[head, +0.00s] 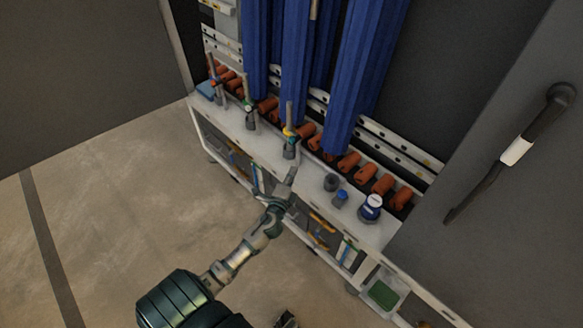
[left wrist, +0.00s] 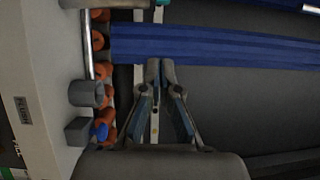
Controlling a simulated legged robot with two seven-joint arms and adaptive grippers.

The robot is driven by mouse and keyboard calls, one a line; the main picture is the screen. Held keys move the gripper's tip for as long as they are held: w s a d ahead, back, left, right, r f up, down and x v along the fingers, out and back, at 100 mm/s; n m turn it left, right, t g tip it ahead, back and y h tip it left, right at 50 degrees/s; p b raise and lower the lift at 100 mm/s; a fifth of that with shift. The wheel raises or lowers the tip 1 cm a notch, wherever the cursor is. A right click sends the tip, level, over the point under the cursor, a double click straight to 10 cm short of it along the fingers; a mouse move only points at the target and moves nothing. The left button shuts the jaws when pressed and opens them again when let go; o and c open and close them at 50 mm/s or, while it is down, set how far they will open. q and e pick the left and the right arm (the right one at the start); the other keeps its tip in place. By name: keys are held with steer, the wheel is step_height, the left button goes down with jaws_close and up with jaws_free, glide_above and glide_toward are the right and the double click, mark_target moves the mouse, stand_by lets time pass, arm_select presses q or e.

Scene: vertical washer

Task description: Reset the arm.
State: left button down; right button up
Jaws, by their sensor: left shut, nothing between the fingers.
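My left gripper (head: 291,177) reaches in from below in the head view. Its tip is at the front of a white shelf (head: 318,185), beside an upright tool with a yellow ring (head: 290,134). The left wrist view shows the same gripper (left wrist: 160,64) with its fingertips together and nothing between them. In that view the tips overlap the lower edge of a blue hanging column (left wrist: 215,46); I cannot tell whether they touch.
A small blue-capped bottle (head: 340,198), a white-lidded jar (head: 371,207) and a dark cup (head: 331,182) stand on the shelf. Several orange cylinders (head: 349,161) line the back. A grey door (head: 500,150) stands at right. The floor (head: 120,200) at left is clear.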

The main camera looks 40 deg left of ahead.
arm_select(q)
steer(key=s+d+f+n+g+h+p, duration=0.1)
steer(key=s+d+f+n+g+p, duration=0.25)
steer(key=s+f, duration=0.6)
steer(key=s+d+f+n+g+h+p, duration=0.2)
steer(key=s+d+f+n+g, duration=0.3)
steer(key=f, duration=0.8)
steer(key=s+d+f+n+g+h+p, duration=0.1)
steer(key=s+d+f+g, duration=0.2)
steer(key=s, duration=0.8)
steer(key=s+d+f+n+g+h+p, duration=0.2)
steer(key=s+d+f+g, duration=0.1)
steer(key=s+d+f, duration=0.4)
steer(key=s+d, duration=0.1)
steer(key=s, duration=0.2)
steer(key=shift+s+d, duration=0.15)
steer(key=shift+s, duration=0.2)
arm_select(e)
steer(key=s+f+g, duration=0.1)
steer(key=s+f, duration=0.1)
steer(key=f, duration=0.8)
steer(key=s+f+g, duration=0.1)
steer(key=s+f, duration=0.2)
steer(key=f, duration=0.7)
steer(key=shift+s+d, duration=0.25)
steer(key=shift+d, duration=0.1)
